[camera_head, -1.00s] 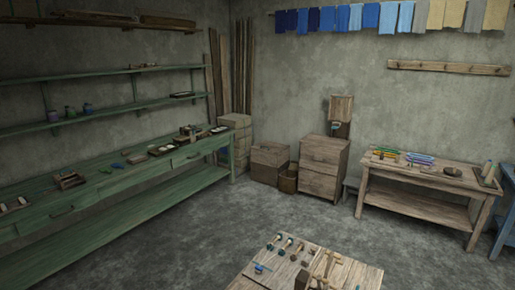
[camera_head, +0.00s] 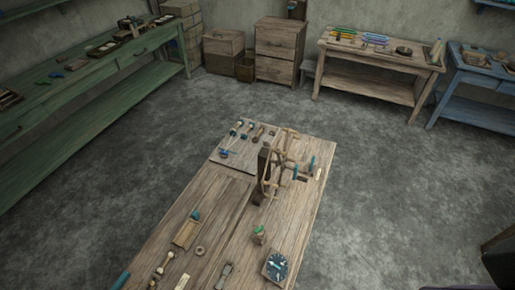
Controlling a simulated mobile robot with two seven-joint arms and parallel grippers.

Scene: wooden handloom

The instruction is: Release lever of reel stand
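A wooden reel stand (camera_head: 264,172) stands near the far end of the wooden table in the middle of the view. It has a dark upright post and a pale reel with crossed arms (camera_head: 284,160). Small blue-ended parts (camera_head: 308,166) show at its right side. The lever cannot be told apart from the other parts at this size. Neither of my grippers is in view.
The wooden table (camera_head: 222,195) also bears bobbins (camera_head: 248,130), a small wooden tray (camera_head: 187,232), a dark dial-like square (camera_head: 276,266) and small tools. A green bench (camera_head: 95,80) stands left, a wooden side table (camera_head: 380,62) at the back. Grey floor lies open around the table.

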